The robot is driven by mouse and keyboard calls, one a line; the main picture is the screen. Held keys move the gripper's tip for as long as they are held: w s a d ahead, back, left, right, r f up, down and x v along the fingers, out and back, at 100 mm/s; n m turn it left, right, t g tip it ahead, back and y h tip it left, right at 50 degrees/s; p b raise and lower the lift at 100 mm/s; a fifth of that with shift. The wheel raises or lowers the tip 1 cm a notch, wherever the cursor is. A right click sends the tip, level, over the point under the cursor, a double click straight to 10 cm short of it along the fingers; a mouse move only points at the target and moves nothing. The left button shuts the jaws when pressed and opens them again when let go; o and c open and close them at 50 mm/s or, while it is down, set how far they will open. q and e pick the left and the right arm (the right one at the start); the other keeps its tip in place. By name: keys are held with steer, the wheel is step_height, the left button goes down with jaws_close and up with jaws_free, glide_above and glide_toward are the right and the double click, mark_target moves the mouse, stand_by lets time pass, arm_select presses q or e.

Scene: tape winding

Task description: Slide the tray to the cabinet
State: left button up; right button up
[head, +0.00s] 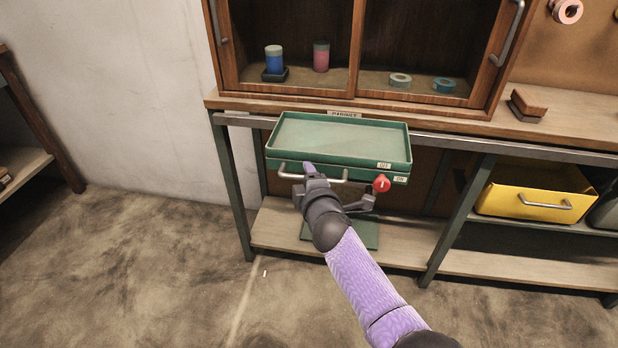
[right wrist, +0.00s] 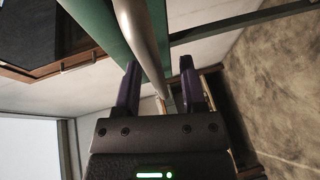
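The empty green tray (head: 340,137) sits level on a green stand, its far edge close against the cabinet's (head: 420,104) lower ledge. A pale metal handle (head: 330,176) runs along the front, with a red knob (head: 382,183) at its right end. My right gripper (head: 309,170) is at the left part of this handle. In the right wrist view, the fingers of my right gripper (right wrist: 160,70) are apart, and the handle (right wrist: 141,35) runs into the space between them. I cannot tell whether they touch it. My left gripper is not in view.
In the cabinet stand a blue container (head: 274,60), a pink container (head: 321,57) and tape rolls (head: 400,79). A yellow bin (head: 535,192) sits on the shelf at right. Bench legs (head: 460,215) flank the stand.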

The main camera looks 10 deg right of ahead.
steer(key=shift+s+r, duration=0.1)
arm_select(q)
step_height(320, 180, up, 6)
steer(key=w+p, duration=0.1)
steer(key=p, duration=0.5)
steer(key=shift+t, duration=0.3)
arm_select(e)
steer(key=v, duration=0.9)
steer(key=shift+s, duration=0.35)
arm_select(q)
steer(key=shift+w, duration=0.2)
